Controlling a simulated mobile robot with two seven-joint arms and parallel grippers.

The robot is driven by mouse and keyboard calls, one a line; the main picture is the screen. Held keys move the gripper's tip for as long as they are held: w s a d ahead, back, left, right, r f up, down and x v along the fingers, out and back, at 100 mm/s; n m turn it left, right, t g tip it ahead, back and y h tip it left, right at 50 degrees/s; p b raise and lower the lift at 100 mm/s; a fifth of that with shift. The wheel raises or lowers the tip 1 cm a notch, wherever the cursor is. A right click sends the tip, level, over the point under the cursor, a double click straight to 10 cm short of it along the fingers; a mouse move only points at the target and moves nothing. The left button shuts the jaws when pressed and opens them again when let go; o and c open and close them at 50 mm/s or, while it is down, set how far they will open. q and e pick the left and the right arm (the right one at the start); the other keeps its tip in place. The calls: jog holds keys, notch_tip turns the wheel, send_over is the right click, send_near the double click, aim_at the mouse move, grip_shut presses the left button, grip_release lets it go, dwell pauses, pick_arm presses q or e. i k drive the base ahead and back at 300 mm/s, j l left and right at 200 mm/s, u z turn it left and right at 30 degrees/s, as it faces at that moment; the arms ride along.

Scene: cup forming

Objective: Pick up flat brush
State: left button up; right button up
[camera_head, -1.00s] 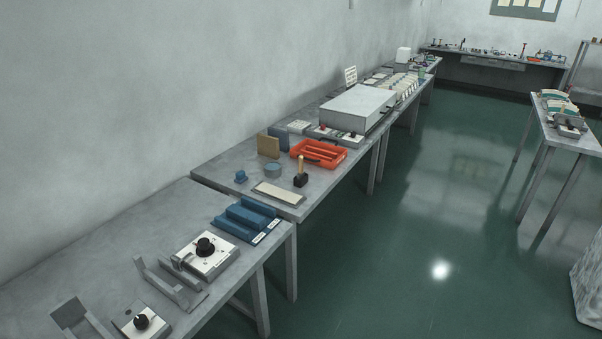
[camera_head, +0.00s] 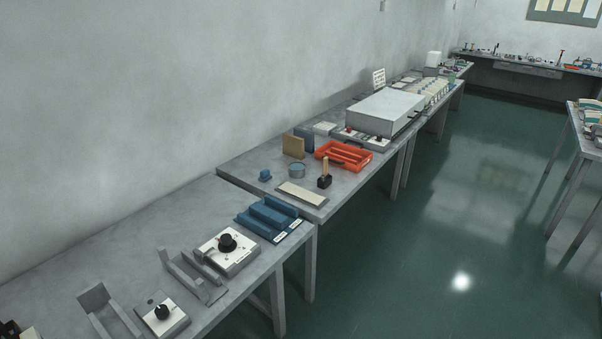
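An upright tool with a tan wooden handle stands in or on a small black block (camera_head: 325,183) near the front edge of the middle table. It may be the flat brush, but it is too small for me to be sure. A pale flat strip (camera_head: 301,193) lies to its left, and an orange tray (camera_head: 343,157) sits behind it. Neither of my grippers is in view.
The near table holds blue stepped blocks (camera_head: 269,217), a white box with a black knob (camera_head: 227,250) and grey brackets. A large grey box (camera_head: 385,110) stands farther back. Green floor (camera_head: 430,260) is open to the right of the tables.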

aim_at(325, 176)
jog(key=u, duration=0.3)
jog(key=i+l+u, duration=0.15)
jog(key=u, duration=0.2)
jog(key=i+l+u, duration=0.2)
jog(key=u, duration=0.15)
jog(key=i+l+u, duration=0.1)
jog(key=l+u, duration=0.3)
jog(key=i+l+u, duration=0.1)
jog(key=l, duration=0.2)
jog(key=i+l+u, duration=0.1)
jog(key=l, duration=0.25)
jog(key=i+l+u, duration=0.1)
jog(key=l, duration=0.25)
